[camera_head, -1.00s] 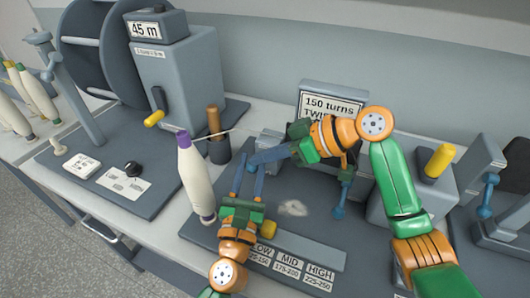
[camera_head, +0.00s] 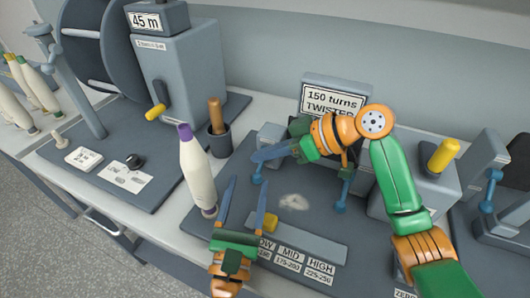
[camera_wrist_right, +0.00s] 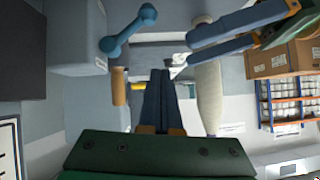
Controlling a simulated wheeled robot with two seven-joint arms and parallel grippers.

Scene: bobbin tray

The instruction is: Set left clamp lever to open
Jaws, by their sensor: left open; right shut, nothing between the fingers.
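The left clamp lever (camera_head: 258,172) is a small blue lever with ball ends, beside the grey left clamp block (camera_head: 268,138) on the twister's base plate. A blue lever also shows in the right wrist view (camera_wrist_right: 128,30); the right clamp lever (camera_head: 342,192) hangs further right. My right gripper (camera_head: 254,158) is shut and empty, its fingertips just above the left lever; touching or apart I cannot tell. In the right wrist view its closed fingers (camera_wrist_right: 160,74) point into the scene. My left gripper (camera_head: 247,186) is open and empty below the lever.
A white bobbin with purple top (camera_head: 197,172) stands left of my left gripper. A yellow knob (camera_head: 270,222) and the LOW/MID/HIGH label strip (camera_head: 292,246) lie close by. A wooden-handled tool (camera_head: 216,113) stands in a dark cup. Bare base plate lies around the pale tangle (camera_head: 293,202).

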